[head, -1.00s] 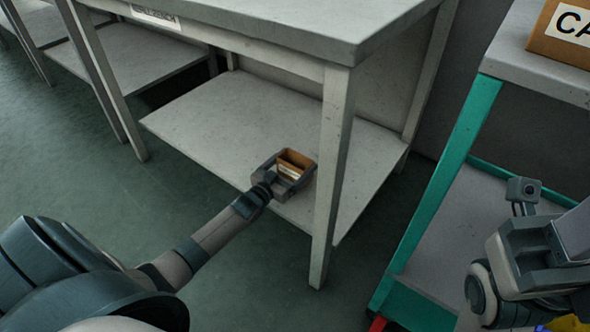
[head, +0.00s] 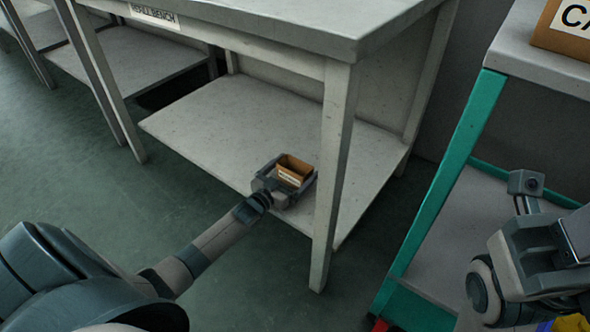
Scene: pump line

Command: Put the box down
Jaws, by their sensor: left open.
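A small open-topped brown box (head: 293,170) with a pale label on its near side is at the lower shelf (head: 225,130) of the grey workbench, near the front right leg. My left gripper (head: 287,182) is open, with its fingers on either side of the box. A gap shows between the fingers and the box. The underside of the box is hidden, but it looks to rest on the shelf. My right arm (head: 535,255) shows at the right edge; its fingertips are not in view.
The bench leg (head: 331,180) stands just right of the left gripper. The bench top (head: 300,22) overhangs the shelf. A green-framed cart (head: 447,180) stands at the right, with a labelled cardboard box (head: 562,32) on top. The shelf is clear to the left.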

